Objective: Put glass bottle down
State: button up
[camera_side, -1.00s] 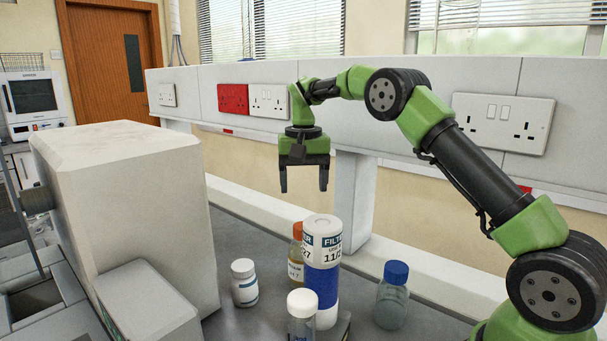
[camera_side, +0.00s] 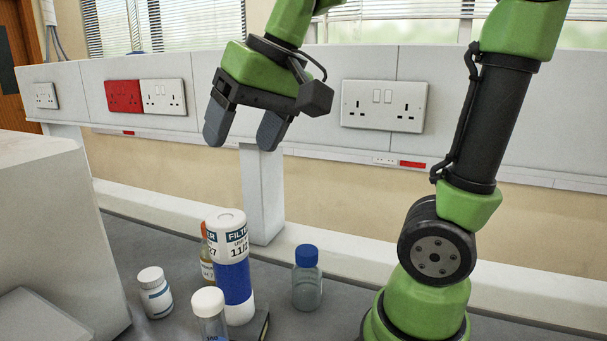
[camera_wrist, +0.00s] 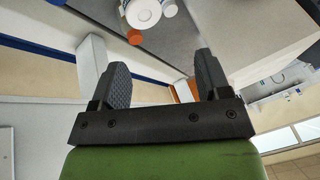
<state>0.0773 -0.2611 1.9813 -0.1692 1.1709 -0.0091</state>
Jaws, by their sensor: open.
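My gripper (camera_side: 243,138) is open and empty, held high above the bench behind the bottles. In the wrist view the open fingers (camera_wrist: 160,68) have nothing between them. A clear glass bottle with a blue cap (camera_side: 307,285) stands upright on the bench, right of a tall white and blue filter cylinder (camera_side: 234,280). Another clear bottle with a white cap (camera_side: 211,323) stands in front of the cylinder, its lower part cut off by the frame. I cannot tell which bottle the task names. The gripper touches neither.
An orange-capped bottle (camera_side: 206,262) stands partly hidden behind the cylinder. A small white bottle (camera_side: 155,296) stands to its left, near a large pale machine (camera_side: 55,240). A dark flat object (camera_side: 263,323) lies beside the cylinder. A wall panel with sockets (camera_side: 384,106) runs behind the bench.

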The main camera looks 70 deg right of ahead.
jog(key=s+a+f+n+t+y, duration=0.1)
jog(key=s+a+f+t, duration=0.1)
jog(key=s, duration=0.6)
jog(key=shift+s+a+f, duration=0.25)
jog(key=shift+s+f, duration=0.15)
jog(key=shift+f, duration=0.5)
